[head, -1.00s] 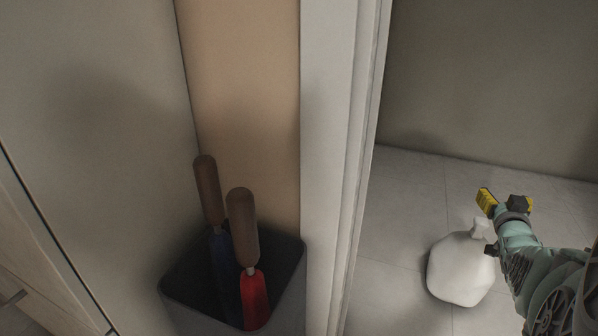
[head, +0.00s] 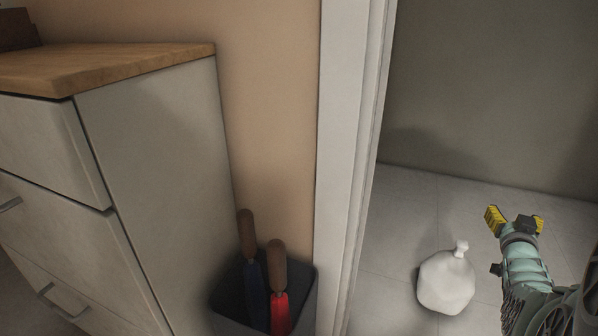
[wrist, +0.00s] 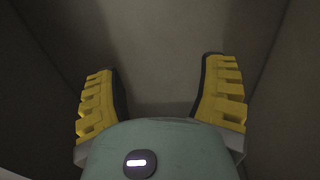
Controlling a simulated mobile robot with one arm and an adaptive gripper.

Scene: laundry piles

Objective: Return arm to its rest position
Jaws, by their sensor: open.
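My gripper (head: 515,218) is at the right of the head view, with yellow fingers spread apart and nothing between them. It is raised above the tiled floor, on the far side of the door frame. The wrist view also shows the gripper (wrist: 161,95) open and empty, facing a plain dim wall. A white tied bag (head: 447,282) stands on the floor, left of and below my gripper in the head view, apart from it.
A white door frame (head: 345,150) stands left of my arm. Beyond it, a dark bin (head: 222,312) holds a blue-bladed and a red-bladed tool (head: 280,305) with brown handles. A drawer cabinet (head: 150,170) with a wooden top (head: 110,65) is at the left.

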